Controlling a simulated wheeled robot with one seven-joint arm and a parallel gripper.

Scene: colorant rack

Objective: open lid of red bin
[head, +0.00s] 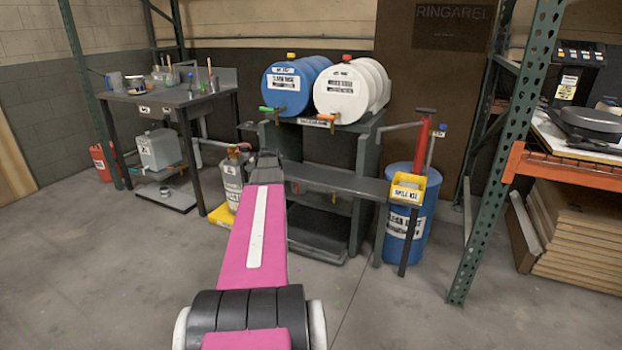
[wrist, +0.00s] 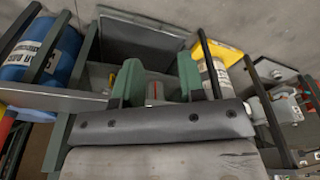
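A small red bin (head: 103,165) with a pale label stands on the floor at the far left of the head view, partly hidden behind a green rack post. Its lid is too small to make out. My gripper (head: 266,160) is in the middle of the head view, far to the right of the red bin and in front of the drum stand. In the wrist view, my gripper (wrist: 159,78) has its two green fingers spread apart, with nothing held between them.
Blue (head: 287,92) and white (head: 343,95) drums lie on the stand. A blue drum (head: 408,232) stands right. The floor at front left is clear.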

